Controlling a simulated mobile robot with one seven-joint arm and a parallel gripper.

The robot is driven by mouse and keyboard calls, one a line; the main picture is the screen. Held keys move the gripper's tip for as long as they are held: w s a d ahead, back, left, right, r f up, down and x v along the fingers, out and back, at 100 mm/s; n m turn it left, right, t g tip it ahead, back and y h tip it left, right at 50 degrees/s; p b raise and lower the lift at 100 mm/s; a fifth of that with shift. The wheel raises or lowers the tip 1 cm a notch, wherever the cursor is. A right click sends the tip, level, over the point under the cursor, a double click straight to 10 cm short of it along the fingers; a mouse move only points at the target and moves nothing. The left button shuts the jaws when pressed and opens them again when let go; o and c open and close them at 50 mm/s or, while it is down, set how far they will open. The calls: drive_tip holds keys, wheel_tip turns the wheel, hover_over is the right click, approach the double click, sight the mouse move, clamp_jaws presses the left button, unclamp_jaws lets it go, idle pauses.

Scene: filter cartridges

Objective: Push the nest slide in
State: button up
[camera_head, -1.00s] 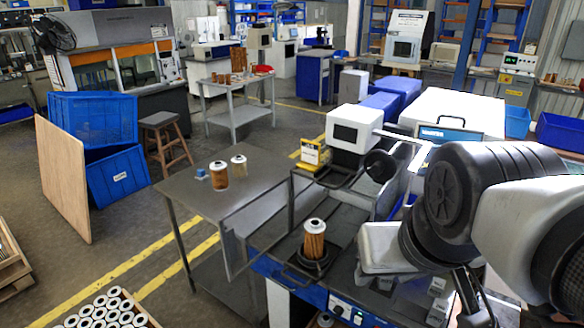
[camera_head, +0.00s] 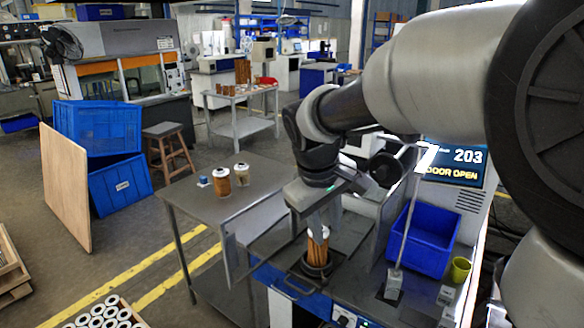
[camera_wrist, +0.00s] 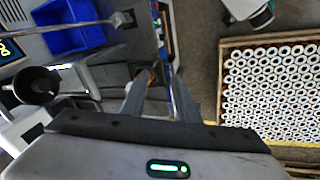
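The nest slide (camera_head: 316,273) is a dark round nest on the bench, with a filter cartridge (camera_head: 318,252) with orange-brown pleats standing upright in it. A handle (camera_head: 293,284) shows at its front left. My gripper (camera_head: 318,232) points down over the cartridge, and its fingers hide the cartridge's top. In the wrist view my gripper (camera_wrist: 158,78) has its two fingers apart, with part of the cartridge (camera_wrist: 154,70) showing between them. Whether a finger touches the cartridge I cannot tell.
A screen (camera_head: 455,164) reads "203" and "DOOR OPEN". A blue bin (camera_head: 424,240) and a yellow cup (camera_head: 460,269) stand right of the nest. A side table (camera_head: 255,180) to the left bears two cartridges. A crate of cartridges (camera_wrist: 222,85) stands on the floor.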

sight(296, 288)
drive_tip(key=w+a+f+n+g+b, duration=0.1)
drive_tip(key=w+a+f+n, duration=0.1)
drive_tip(key=w+a+f, duration=0.4)
drive_tip(key=w+a+f+n+b, duration=0.1)
drive_tip(key=w+a+f+n, duration=0.15)
drive_tip(key=f, duration=0.45)
drive_tip(key=shift+m+y, duration=0.3)
drive_tip(key=shift+m, duration=0.15)
drive_tip(key=x, duration=1.7)
drive_tip(key=shift+w+d+f+b, duration=0.2)
drive_tip(key=shift+w+d+b, duration=0.05)
drive_tip(key=shift+d+b, duration=0.1)
clamp_jaws()
